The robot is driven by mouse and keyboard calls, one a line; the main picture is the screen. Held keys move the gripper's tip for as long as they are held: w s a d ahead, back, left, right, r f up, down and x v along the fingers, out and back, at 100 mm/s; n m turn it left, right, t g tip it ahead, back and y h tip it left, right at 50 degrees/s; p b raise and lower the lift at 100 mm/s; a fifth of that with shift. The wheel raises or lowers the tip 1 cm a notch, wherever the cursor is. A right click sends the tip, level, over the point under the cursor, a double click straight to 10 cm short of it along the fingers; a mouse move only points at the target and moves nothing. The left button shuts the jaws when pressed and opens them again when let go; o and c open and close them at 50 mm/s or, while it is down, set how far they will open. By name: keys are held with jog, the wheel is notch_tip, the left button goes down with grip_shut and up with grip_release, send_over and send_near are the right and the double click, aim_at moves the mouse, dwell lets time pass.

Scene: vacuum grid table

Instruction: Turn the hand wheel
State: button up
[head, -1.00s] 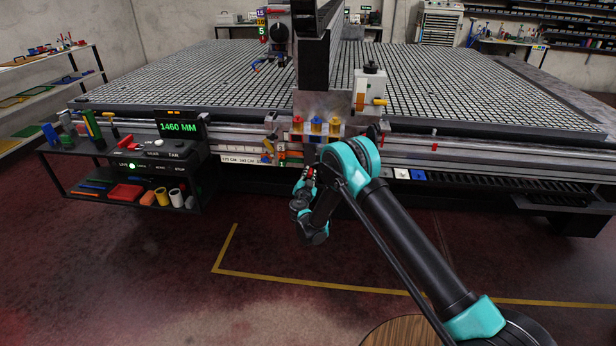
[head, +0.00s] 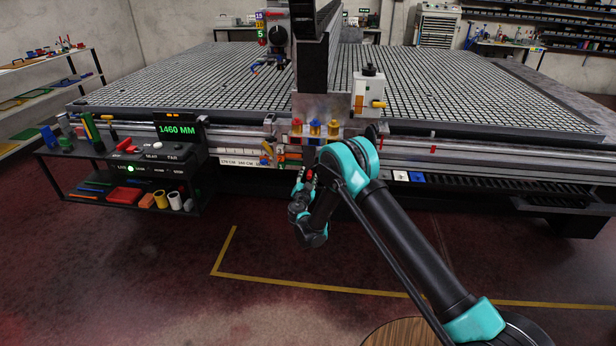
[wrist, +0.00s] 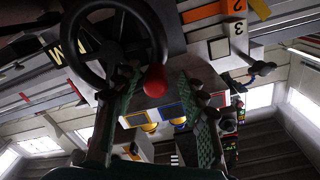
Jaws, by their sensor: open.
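The hand wheel is a black spoked wheel (wrist: 128,62) at the upper left of the wrist view. A red ball knob (wrist: 154,80) shows by its lower right rim. My gripper (wrist: 162,88) is open, its green-padded fingers on either side of the knob in the picture. I cannot tell whether either finger touches it. In the head view my gripper (head: 308,180) is small and dark, low at the table's front edge. I cannot make out the wheel there, where my arm covers part of the table front.
The vacuum grid table (head: 180,78) fills the back. A display reading 1460 MM (head: 178,132) stands above a black shelf (head: 120,195) at the left. Red, blue and yellow fittings (head: 315,128) sit above my gripper. The floor in front is clear.

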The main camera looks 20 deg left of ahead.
jog(key=v, duration=0.7)
jog(key=shift+s, duration=0.1)
